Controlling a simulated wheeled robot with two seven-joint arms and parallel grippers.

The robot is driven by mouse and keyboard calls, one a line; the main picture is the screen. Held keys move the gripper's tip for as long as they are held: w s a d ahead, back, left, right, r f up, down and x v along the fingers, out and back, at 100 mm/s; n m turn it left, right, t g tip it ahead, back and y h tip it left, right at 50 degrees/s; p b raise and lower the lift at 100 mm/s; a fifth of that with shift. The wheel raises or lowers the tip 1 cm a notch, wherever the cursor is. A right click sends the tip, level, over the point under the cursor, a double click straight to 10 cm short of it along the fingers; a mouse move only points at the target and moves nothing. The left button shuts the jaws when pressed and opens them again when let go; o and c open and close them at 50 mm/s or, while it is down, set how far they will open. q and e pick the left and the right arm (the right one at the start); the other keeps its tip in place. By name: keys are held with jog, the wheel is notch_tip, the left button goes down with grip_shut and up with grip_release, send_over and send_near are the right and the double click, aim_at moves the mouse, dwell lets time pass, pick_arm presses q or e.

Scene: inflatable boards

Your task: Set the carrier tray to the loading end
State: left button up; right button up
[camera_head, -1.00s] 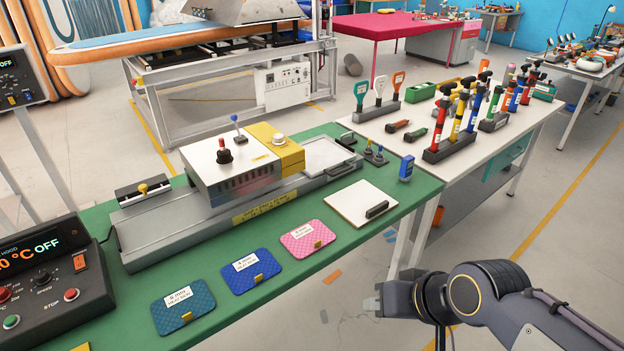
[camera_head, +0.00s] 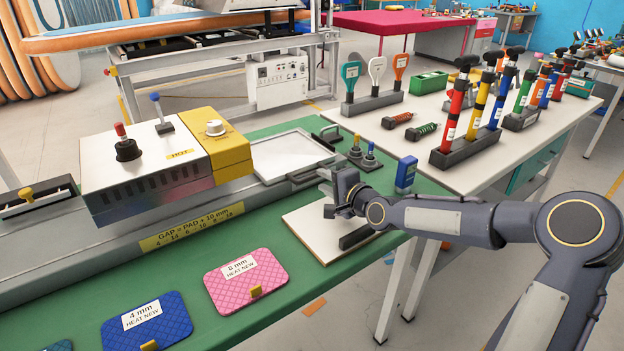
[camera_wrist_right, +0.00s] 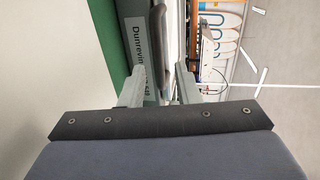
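The carrier tray (camera_head: 290,155) is a flat silver plate at the right end of the long grey press bed, right of the yellow block. It lies flat, with a grey bar handle along its near right side. My right gripper (camera_head: 326,185) is beside that handle, above the white board. In the right wrist view my right gripper (camera_wrist_right: 160,88) has its two fingers apart, with a narrow grey part showing between or beyond them. I cannot tell whether they touch the handle. My left gripper is not in view.
A white board (camera_head: 318,228) with a black handle lies under my right gripper. Pink (camera_head: 245,282) and blue (camera_head: 146,322) pads lie along the near edge. Two small knobs on a dark base (camera_head: 361,155) and a blue device (camera_head: 405,175) stand right of the tray.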

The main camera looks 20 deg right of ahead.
aim_at(315, 177)
jog(key=x, duration=0.5)
jog(key=shift+w+a+f, duration=0.1)
jog(key=shift+w, duration=0.1)
grip_shut()
